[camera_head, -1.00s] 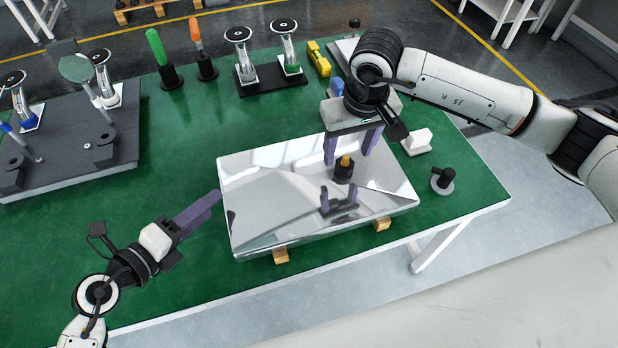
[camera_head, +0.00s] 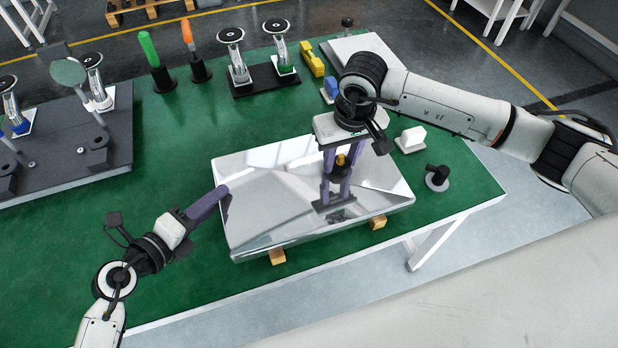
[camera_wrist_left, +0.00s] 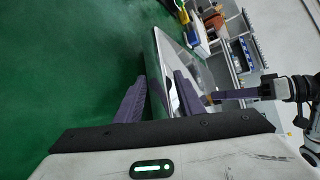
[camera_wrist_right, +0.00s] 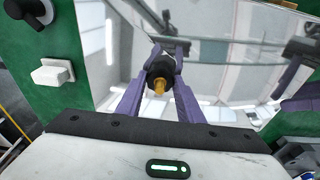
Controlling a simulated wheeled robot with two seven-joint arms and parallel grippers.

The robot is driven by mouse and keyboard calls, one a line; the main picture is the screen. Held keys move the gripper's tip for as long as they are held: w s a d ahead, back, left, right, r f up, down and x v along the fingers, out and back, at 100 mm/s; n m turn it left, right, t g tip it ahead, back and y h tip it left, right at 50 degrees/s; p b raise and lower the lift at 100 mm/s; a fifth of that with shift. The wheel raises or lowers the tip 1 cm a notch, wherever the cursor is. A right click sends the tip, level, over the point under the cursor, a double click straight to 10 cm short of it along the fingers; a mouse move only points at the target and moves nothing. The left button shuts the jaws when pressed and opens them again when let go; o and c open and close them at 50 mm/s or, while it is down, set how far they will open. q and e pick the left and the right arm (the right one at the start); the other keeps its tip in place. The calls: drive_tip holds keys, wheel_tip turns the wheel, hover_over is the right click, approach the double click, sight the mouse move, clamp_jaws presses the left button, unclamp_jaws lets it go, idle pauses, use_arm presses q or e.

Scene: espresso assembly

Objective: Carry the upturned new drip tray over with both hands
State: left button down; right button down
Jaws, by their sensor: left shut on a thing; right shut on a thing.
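The upturned drip tray (camera_head: 275,215) is a shiny, mirror-like slab lying flat near the table's front edge, with wooden blocks under it. A black fitting with a brass tip (camera_wrist_right: 158,75) stands up from its face. My right gripper (camera_head: 339,164) comes from above and is shut on this fitting, its purple fingers on either side. My left gripper (camera_head: 222,196) is shut on the tray's left edge. In the left wrist view, one finger is on each side of the tray's rim (camera_wrist_left: 158,75). Reflections of the right fingers show in the tray.
Wooden blocks (camera_head: 277,257) (camera_head: 378,222) show under the front edge. A white block (camera_head: 411,139) and a black knobbed part (camera_head: 437,177) lie right of the tray. A dark machine base (camera_head: 70,150) stands left, portafilters (camera_head: 235,60) behind. Green table between is clear.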

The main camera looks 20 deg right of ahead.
use_arm(q)
drive_tip(key=shift+d+r, duration=0.15)
use_arm(e)
drive_tip(key=shift+a, duration=0.15)
